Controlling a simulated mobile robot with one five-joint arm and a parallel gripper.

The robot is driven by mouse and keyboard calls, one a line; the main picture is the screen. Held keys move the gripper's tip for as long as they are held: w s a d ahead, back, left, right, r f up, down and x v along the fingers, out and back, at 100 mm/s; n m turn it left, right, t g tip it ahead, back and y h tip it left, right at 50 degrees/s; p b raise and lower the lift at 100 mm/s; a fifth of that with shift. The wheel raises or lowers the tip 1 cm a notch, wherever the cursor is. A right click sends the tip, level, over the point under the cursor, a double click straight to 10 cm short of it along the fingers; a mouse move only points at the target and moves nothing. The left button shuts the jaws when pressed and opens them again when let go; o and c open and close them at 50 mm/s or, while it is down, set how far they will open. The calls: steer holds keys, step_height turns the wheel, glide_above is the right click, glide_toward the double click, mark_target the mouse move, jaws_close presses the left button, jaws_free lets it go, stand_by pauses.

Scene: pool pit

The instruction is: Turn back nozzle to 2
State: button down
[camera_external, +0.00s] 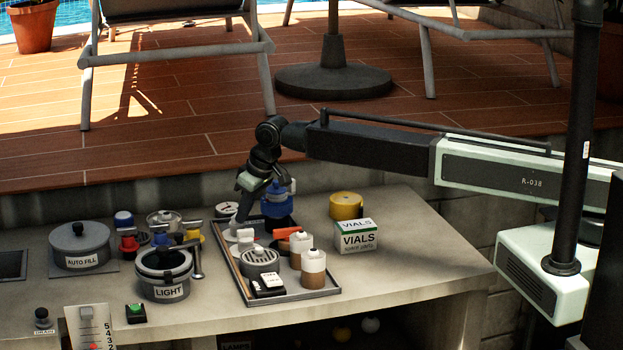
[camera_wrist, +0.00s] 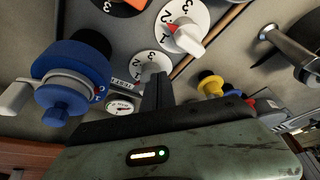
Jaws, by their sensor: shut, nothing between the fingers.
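My gripper (camera_external: 240,216) points down over the left back part of the dark tray in the outside view. In the wrist view its dark fingers (camera_wrist: 157,88) are together and empty. They are in front of a white numbered dial (camera_wrist: 152,64), whose pointer setting I cannot read. A second white dial (camera_wrist: 166,12) with numbers 1, 2 and 3 has a white knob (camera_wrist: 190,40) with a red mark, to the upper right of the fingers. I cannot tell which dial is the back nozzle, nor whether the fingers touch anything.
A blue valve (camera_wrist: 70,75) with a white handle is left of the fingers; it also shows beside my gripper in the outside view (camera_external: 277,203). The tray (camera_external: 292,297) holds several items. A vials box (camera_external: 356,237), yellow roll (camera_external: 346,206) and light pot (camera_external: 164,272) stand around it.

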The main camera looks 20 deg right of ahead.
steer(key=m, duration=0.1)
steer(key=a+m, duration=0.1)
steer(key=shift+s+m+t+h, duration=0.1)
steer(key=shift+m+t+h, duration=0.2)
steer(key=shift+h, duration=0.1)
steer(key=m, duration=0.2)
steer(key=a+m+h, duration=0.1)
steer(key=shift+a+m+t, duration=0.1)
steer(key=shift+m+t, duration=0.2)
steer(key=shift+m, duration=0.1)
steer(key=shift+w+a, duration=0.15)
steer(key=shift+w, duration=0.05)
steer(key=shift+a, duration=0.2)
steer(key=shift+w+d, duration=0.1)
